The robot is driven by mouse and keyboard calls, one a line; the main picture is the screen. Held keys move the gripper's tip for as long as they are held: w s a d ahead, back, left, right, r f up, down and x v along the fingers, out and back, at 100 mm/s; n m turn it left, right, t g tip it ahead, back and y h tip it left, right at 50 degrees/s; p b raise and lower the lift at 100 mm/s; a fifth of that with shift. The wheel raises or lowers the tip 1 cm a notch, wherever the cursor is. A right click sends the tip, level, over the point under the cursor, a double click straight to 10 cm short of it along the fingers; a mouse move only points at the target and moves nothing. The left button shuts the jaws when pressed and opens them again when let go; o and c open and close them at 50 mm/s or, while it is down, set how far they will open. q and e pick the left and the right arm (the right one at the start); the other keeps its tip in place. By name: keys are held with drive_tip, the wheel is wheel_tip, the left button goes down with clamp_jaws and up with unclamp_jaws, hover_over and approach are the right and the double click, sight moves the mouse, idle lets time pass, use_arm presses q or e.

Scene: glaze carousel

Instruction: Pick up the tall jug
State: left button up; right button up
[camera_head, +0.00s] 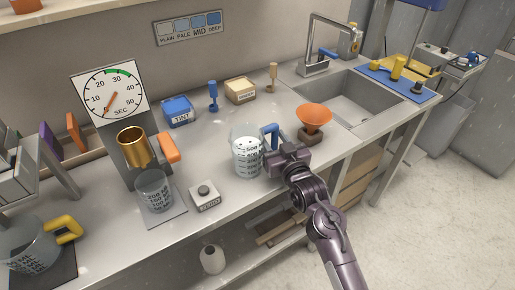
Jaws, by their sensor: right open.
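A tall clear jug (246,158) with white contents, dark measuring marks and a blue handle (269,134) stands upright on the counter near the middle. My right gripper (279,156) is open at the jug's right side, close to the handle. The arm hides where the handle's lower part meets the jug, and I cannot tell whether the fingers touch it. My left gripper is not in view.
A smaller clear beaker (155,196) and a white button box (204,196) stand left of the jug. A dial (111,94) and copper cup (135,147) are behind them. An orange funnel (314,117) is close on the right, before the sink (348,108).

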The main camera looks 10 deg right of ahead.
clamp_jaws()
drive_tip(key=shift+r, duration=0.1)
idle(0.3)
drive_tip(key=shift+r, duration=0.2)
